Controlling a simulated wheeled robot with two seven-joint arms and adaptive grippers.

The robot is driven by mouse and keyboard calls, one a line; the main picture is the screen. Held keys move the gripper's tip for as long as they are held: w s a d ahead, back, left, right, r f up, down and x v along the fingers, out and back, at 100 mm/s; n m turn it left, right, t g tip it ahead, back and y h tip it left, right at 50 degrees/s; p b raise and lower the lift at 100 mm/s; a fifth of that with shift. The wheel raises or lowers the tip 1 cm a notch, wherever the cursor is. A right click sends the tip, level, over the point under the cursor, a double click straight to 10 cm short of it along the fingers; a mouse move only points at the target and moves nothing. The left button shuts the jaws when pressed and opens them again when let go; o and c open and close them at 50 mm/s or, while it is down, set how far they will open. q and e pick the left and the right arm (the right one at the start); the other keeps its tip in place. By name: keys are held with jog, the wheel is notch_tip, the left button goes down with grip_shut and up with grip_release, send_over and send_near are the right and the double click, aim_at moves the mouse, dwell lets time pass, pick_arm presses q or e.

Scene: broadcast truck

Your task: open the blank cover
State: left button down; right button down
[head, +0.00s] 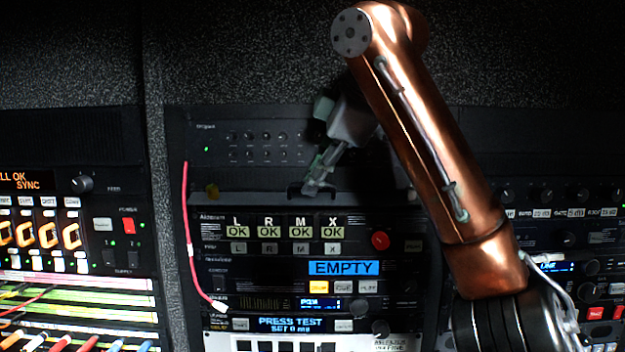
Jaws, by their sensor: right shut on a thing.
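The blank cover (245,184) appears to be the plain dark strip in the middle rack, above the row of OK displays. A dark handle (297,191) sits at its lower edge. My right gripper (315,182) reaches down from the upper right and is shut on this handle. The dim light does not show clearly how far the cover stands from the rack face. My left gripper is out of view.
A knobbed panel (260,145) is above the cover. Below are OK displays (285,232), a red button (380,240) and an EMPTY screen (343,268). A red cable (187,240) hangs at the left. Another rack with coloured cables stands far left.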

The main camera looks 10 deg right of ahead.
jog(key=c, duration=2.1)
grip_release()
jog(key=shift+d, duration=0.1)
jog(key=s+d+r, duration=0.2)
jog(key=s+d, duration=0.4)
jog(key=s, duration=0.6)
jog(key=shift+s+d+r, duration=0.15)
